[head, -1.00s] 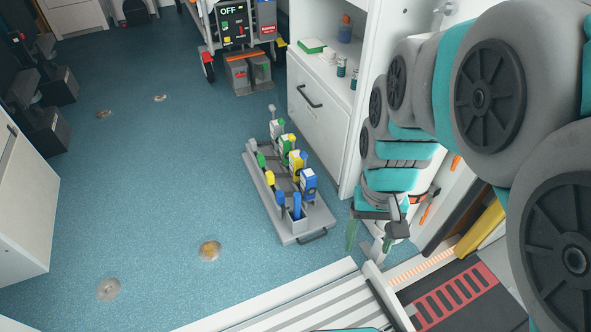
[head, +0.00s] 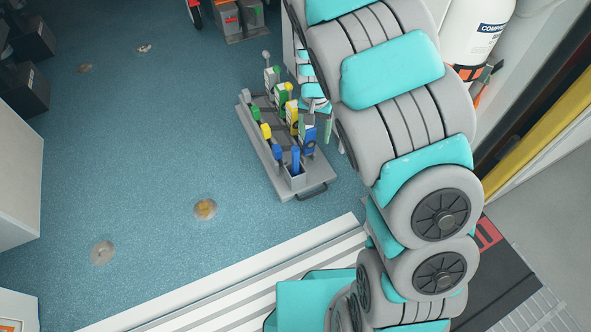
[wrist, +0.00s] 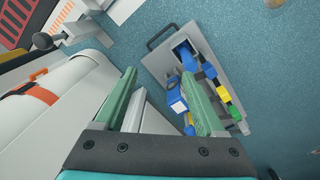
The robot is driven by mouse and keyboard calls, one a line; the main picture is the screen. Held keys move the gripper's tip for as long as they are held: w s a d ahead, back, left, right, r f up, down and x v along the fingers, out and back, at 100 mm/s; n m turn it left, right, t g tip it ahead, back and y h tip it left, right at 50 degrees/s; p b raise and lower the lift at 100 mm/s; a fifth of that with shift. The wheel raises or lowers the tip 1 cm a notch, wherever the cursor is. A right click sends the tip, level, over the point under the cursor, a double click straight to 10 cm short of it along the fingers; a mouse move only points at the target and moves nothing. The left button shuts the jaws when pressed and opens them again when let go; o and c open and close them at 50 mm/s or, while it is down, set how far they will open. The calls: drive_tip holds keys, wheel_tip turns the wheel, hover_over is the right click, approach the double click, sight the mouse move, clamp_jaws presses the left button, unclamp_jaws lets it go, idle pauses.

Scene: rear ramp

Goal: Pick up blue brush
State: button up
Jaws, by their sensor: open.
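A grey tray (head: 258,148) on the blue floor holds colour-coded brushes and bottles. The blue brush (head: 295,158) stands upright in a grey holder at the tray's near end, beside a smaller blue-topped item (head: 278,153) and a blue bottle (head: 308,140). In the wrist view the blue brush (wrist: 187,58) shows beyond my open fingers, with the blue bottle (wrist: 177,104) near the right finger. My gripper (wrist: 161,80) is open and empty, with green fingers. In the head view my arm hides most of the gripper, at the tray's right side.
Yellow and green items (head: 289,117) stand farther along the tray. The tray has a dark handle (head: 312,191) at its near end. A white ramp edge (head: 230,275) lies in front. A white cylinder (head: 478,35) stands at right.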

drive_tip(key=b, duration=0.1)
hover_over(296, 159)
drive_tip(key=w, duration=0.2)
drive_tip(key=f, duration=1.1)
drive_tip(key=shift+s+a, duration=0.2)
drive_tip(key=shift+s, duration=0.05)
drive_tip(key=shift+d+f, duration=0.15)
drive_tip(key=shift+f, duration=3.75)
drive_tip(key=shift+c, duration=0.3)
clamp_jaws()
